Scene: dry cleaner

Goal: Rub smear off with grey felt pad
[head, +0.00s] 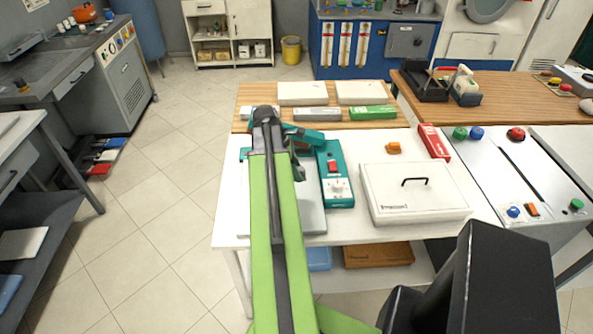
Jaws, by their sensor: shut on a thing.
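My gripper (299,159), teal and dark, is over the left part of the white table, at the end of my green arm. It is shut, but my arm hides most of what it holds, so I cannot make out the grey felt pad's outline. A flat grey plate (313,219) lies under the arm on the table, partly covered by it. I cannot see a smear on the part that shows. A teal device with a red switch (335,188) lies just right of the gripper and plate.
A white lidded box (414,206) with a black handle stands right on the white table (351,238). An orange block (393,148) and red box (433,142) lie behind it. Pale boxes and a green box (373,113) line the wooden back strip. A control panel (535,180) adjoins at right.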

